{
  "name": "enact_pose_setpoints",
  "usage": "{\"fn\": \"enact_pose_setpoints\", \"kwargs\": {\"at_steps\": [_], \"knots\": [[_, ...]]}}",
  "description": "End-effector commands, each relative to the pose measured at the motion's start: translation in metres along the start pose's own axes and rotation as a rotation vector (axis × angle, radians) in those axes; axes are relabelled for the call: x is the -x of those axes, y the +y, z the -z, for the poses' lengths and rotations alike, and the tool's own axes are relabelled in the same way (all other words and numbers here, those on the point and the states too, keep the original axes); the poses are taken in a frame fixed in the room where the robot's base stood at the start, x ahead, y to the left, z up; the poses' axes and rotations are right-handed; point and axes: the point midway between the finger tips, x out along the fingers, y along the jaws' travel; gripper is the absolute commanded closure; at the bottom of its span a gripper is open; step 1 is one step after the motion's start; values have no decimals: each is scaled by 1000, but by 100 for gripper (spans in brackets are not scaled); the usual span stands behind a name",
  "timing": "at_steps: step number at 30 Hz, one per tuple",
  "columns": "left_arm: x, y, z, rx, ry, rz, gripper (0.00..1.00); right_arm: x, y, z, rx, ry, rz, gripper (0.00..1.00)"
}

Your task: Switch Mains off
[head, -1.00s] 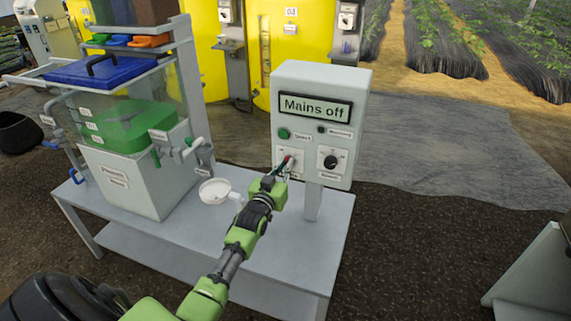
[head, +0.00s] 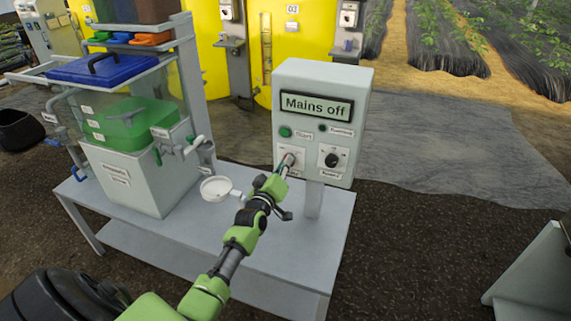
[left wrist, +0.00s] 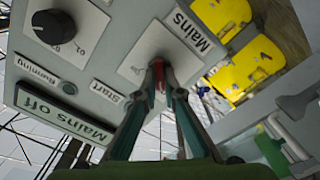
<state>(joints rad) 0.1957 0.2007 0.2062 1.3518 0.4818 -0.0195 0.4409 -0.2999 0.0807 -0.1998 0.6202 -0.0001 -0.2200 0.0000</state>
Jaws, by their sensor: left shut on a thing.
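The grey control box (head: 352,120) stands on a post on the table, and its display (head: 316,106) reads "Mains off". The red Mains switch (left wrist: 158,75) sits on a white plate (left wrist: 133,66) at the box's lower left in the head view. My left gripper (head: 287,168) reaches it from the front. In the left wrist view the fingers (left wrist: 158,82) are shut on the red switch handle, and their tips hide part of it. My right gripper is in neither view.
Beside the Mains switch is a black rotary knob (head: 331,160), with a green Start button (head: 285,132) above. A tank with a green container (head: 130,125) and a white round dish (head: 215,189) are to the left. The table (head: 180,235) is otherwise mostly bare.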

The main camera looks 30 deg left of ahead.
Motion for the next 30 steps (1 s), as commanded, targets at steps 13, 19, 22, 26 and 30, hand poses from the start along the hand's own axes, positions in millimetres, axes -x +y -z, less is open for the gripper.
{"fn": "enact_pose_setpoints", "kwargs": {"at_steps": [13, 19, 22, 26, 30], "knots": [[-2, 5, 9, 33, 17, -10, 100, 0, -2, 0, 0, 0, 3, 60], [-2, 5, 9, 32, 17, -10, 76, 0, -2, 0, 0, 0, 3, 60], [-2, 4, 8, 31, 14, -9, 75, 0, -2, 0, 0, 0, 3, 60], [-2, 3, 6, 31, 11, -6, 75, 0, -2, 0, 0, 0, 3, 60], [1, 2, 4, 30, 8, -4, 75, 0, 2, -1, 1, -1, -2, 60]]}}
